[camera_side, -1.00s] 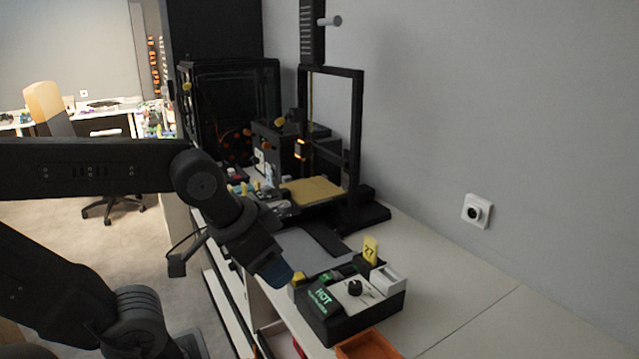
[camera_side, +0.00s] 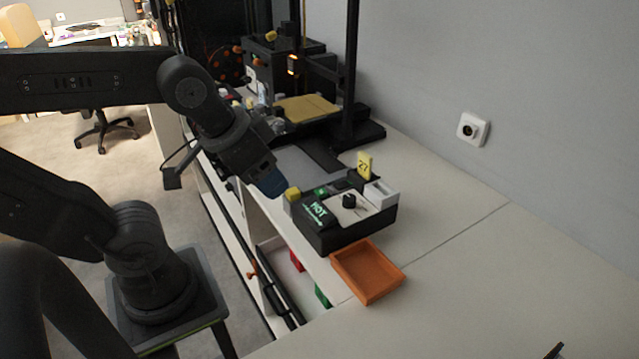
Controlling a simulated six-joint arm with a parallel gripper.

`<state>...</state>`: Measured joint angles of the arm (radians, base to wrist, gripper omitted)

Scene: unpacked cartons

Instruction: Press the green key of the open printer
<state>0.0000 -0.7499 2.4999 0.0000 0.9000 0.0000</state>
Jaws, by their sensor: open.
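The open printer shows at the back as a dark upright frame (camera_side: 351,70) with a tan bed (camera_side: 306,108). A small green patch (camera_side: 320,191) shows on top of a black box (camera_side: 338,235) marked HOT in front of the printer; I cannot tell for sure that it is the green key. My gripper (camera_side: 271,184) points down, with a blue part at its end, just left of the box and beside a yellow block (camera_side: 293,194). It is open. The gap between its fingers is hard to see, and I cannot tell whether it touches the block.

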